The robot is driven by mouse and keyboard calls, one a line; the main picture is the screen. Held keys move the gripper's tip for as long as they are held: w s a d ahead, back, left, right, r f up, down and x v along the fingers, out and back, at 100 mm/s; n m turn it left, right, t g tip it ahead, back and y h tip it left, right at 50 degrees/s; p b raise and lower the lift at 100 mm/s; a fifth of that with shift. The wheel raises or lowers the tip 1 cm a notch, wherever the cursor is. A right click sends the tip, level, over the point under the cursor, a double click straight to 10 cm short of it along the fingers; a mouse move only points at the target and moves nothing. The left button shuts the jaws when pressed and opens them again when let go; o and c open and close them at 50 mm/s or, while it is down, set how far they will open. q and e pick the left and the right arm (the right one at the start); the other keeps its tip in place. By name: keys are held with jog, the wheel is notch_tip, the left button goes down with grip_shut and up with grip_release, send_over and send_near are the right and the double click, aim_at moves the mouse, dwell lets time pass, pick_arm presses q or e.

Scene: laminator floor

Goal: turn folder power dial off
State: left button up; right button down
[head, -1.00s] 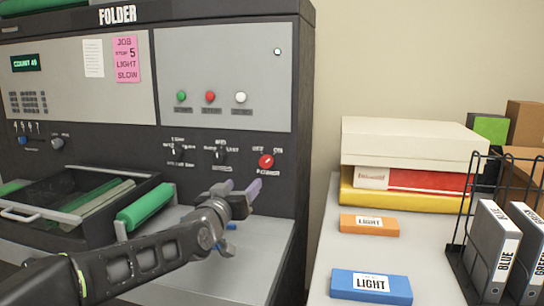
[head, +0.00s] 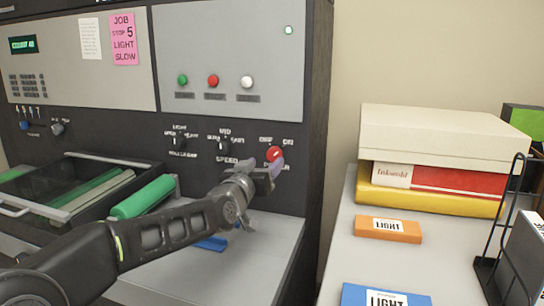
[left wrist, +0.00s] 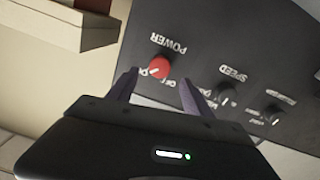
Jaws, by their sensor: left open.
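The red power dial (head: 275,153) is on the lower right of the folder's dark front panel, with OFF and ON lettering above it. In the left wrist view the power dial (left wrist: 159,66) appears upside down, just beyond and between the fingertips. My left gripper (head: 270,174) is open and empty, just in front of and slightly below the dial; one finger overlaps the dial's lower edge in the head view. In the left wrist view the left gripper (left wrist: 160,88) has its fingers spread. Contact with the dial cannot be told. My right gripper is out of view.
The black speed dial (head: 224,143) is left of the power dial. Green (head: 183,79), red (head: 213,81) and white (head: 247,82) buttons sit above. A green roller (head: 143,197) and open tray are to the left. Boxes (head: 440,135) stand on the right table.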

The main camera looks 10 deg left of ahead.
aim_at(273, 156)
pick_arm(q)
jog(key=w, duration=0.4)
jog(key=w+p, duration=0.1)
jog(key=w, duration=0.1)
jog(key=shift+w+d, duration=0.1)
jog(key=shift+d, duration=0.2)
grip_shut()
jog(key=shift+f, duration=0.1)
dwell(0.4)
